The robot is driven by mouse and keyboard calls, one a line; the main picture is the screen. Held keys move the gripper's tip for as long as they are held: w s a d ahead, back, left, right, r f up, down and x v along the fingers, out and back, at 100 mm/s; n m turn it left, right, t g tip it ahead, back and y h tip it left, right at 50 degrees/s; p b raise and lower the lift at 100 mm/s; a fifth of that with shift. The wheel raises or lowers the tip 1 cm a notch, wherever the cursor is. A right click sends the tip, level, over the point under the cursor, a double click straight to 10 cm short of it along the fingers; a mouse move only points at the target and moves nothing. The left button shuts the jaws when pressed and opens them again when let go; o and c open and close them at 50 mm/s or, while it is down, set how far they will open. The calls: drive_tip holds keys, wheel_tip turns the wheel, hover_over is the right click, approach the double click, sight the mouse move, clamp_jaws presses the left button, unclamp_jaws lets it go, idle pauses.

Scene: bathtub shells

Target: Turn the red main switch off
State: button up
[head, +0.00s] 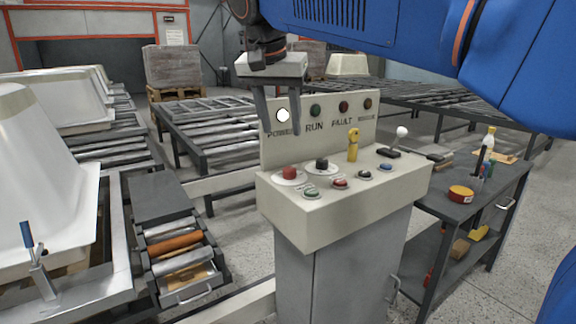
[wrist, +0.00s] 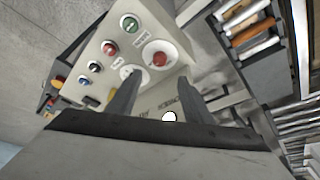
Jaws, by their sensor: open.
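The red main switch (head: 289,171) is a red knob on a round pale plate at the left of the cream control console's (head: 345,205) sloping top. It also shows in the wrist view (wrist: 159,59), just beyond my fingertips. My gripper (head: 283,118) is open and empty, pointing down above and behind the knob, in front of the upright lamp panel. Its two fingers (wrist: 159,82) stand apart in the wrist view, not touching the knob. The white POWER lamp (head: 283,115) is lit. The switch's exact turn position is too small to tell.
A black knob (head: 322,163) sits close right of the red one. Green (head: 311,194), red (head: 340,183) and blue (head: 385,167) buttons lie along the front. A dark workbench (head: 470,205) adjoins the console's right side.

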sight(289, 169)
drive_tip(key=x, duration=1.3)
drive_tip(key=shift+f, duration=0.2)
drive_tip(key=c, duration=1.1)
